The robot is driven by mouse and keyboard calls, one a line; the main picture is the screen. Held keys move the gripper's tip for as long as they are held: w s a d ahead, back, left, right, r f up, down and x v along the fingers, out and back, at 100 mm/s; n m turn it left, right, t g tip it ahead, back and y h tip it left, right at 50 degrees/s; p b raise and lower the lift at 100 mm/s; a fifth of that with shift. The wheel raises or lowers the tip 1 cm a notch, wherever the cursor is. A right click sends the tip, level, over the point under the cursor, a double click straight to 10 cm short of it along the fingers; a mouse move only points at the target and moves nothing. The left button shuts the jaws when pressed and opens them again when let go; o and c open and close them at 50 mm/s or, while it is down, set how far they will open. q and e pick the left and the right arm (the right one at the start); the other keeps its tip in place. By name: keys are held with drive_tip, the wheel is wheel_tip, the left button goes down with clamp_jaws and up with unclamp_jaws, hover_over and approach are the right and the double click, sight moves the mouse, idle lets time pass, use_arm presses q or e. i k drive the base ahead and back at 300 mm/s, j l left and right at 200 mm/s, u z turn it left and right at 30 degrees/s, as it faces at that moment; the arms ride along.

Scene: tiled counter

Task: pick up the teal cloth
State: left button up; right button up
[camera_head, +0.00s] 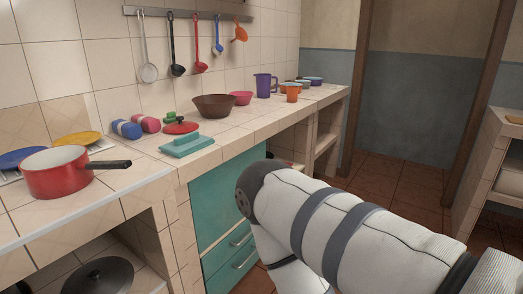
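The teal cloth (188,145) lies folded on the tiled counter (215,158), close to its front edge. A red lid with a green knob sits just behind it. My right arm reaches in from the lower right, in front of the counter and to the right of the cloth. Its gripper does not show, and neither does my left gripper. Nothing touches the cloth from above.
A red pot (56,174) with a dark handle stands left of the cloth. Blue and pink rolls (127,128), a red lid (181,128) and a brown bowl (214,106) stand behind it. Ladles (176,45) hang above. Teal drawers (228,232) are below.

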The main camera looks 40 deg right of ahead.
sight(181, 146)
drive_tip(key=z, duration=1.25)
drive_tip(key=i+l+u, duration=0.5)
drive_tip(key=k, duration=0.05)
